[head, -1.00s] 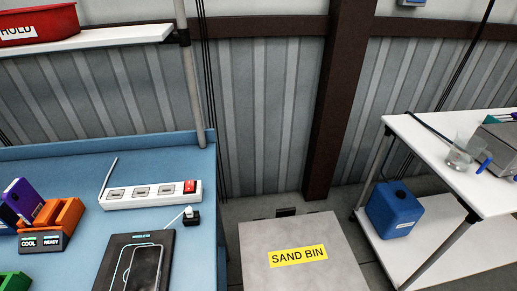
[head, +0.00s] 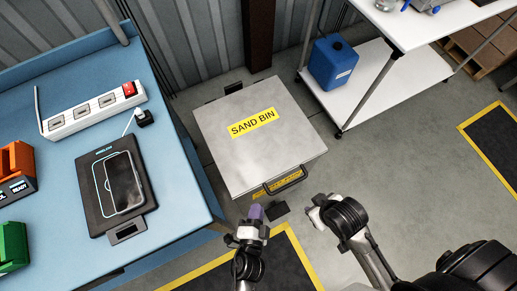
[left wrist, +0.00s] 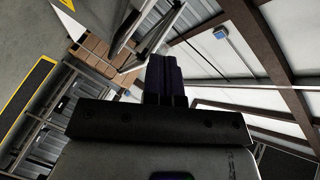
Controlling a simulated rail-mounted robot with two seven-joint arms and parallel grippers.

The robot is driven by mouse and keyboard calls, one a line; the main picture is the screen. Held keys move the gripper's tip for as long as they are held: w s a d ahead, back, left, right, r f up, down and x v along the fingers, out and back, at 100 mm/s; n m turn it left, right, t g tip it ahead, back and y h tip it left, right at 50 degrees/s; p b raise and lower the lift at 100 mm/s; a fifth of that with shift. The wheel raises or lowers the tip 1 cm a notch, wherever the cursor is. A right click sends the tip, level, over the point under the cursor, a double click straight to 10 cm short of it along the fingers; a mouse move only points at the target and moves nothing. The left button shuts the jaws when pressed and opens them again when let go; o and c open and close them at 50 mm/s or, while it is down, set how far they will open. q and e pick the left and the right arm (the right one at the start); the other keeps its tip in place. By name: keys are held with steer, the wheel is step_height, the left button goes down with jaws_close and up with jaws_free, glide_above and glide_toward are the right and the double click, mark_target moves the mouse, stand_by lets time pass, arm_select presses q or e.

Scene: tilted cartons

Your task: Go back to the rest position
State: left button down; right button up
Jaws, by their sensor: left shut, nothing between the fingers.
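My left gripper (head: 256,212) has purple fingertips and is shut with nothing held. It hangs in front of the sand bin, over the floor near the workbench's right end. In the left wrist view its dark fingers (left wrist: 165,78) are together and point up toward the wall and roof beams. My right arm's end (head: 320,212) is to the right of it, over the grey floor. Its fingers are too small and turned to tell whether they are open. Neither gripper touches anything that I can see.
The sand bin (head: 222,155) stands beside the blue workbench (head: 60,215), which carries a power strip (head: 95,110) and a phone on a black charging pad (head: 97,215). A white shelf cart (head: 375,100) holds a blue canister (head: 333,62). Open floor (head: 410,150) lies right.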

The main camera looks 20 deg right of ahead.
arm_select(q)
steer(key=s+a+f+n+g+y, duration=0.2)
steer(key=s+a+n+g+y, duration=0.2)
steer(key=a+n, duration=0.35)
steer(key=s+a+f+n+g+y, duration=0.2)
steer(key=s+a+n+g+y, duration=0.3)
steer(key=a, duration=0.4)
steer(key=w+a+r+n+h+p, duration=0.15)
steer(key=a+r+n+p, duration=0.25)
steer(key=a+r, duration=0.8)
step_height(320, 180, up, 39)
steer(key=d+p, duration=0.1)
steer(key=p, duration=3.7)
steer(key=shift+w+d+g, duration=0.15)
steer(key=shift+d+g, duration=0.1)
steer(key=shift+g, duration=0.05)
steer(key=shift+y, duration=0.25)
